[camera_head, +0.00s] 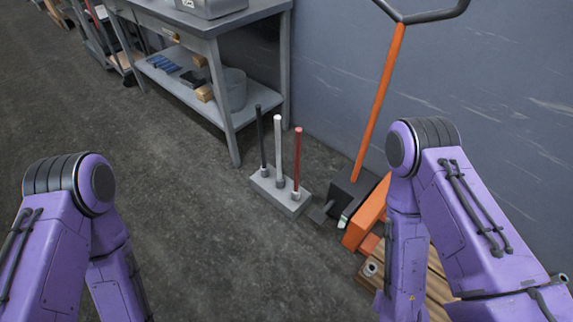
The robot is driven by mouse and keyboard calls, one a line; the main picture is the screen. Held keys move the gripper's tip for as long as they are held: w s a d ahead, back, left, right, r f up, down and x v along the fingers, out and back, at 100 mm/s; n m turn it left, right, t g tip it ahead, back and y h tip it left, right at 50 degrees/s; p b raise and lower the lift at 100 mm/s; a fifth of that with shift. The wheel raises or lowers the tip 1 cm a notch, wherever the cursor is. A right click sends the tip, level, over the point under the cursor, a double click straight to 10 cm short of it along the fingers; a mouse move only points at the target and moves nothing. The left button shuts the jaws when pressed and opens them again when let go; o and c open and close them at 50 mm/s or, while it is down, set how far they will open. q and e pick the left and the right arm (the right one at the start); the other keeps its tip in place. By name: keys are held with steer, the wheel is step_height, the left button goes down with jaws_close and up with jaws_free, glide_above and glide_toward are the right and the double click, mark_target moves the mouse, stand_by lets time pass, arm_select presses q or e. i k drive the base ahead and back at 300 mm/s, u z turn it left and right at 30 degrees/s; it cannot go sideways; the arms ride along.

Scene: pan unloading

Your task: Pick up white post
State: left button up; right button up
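A white post (278,150) stands upright in a grey block base (267,190) on the floor. A black post (261,140) stands to its left and a red post (297,160) to its right, in the same base. My purple arms show at the left and right edges of the view, apart from the posts. Neither of my grippers shows in the view.
A grey workbench (225,120) with a lower shelf stands behind the posts, against the blue wall (480,90). An orange pallet jack (380,100) stands right of the base, near a wooden pallet (438,292). The floor (230,250) in front is clear.

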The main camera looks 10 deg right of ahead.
mark_target(278, 178)
steer(key=z, duration=0.9)
steer(key=i, duration=1)
steer(key=z, duration=0.05)
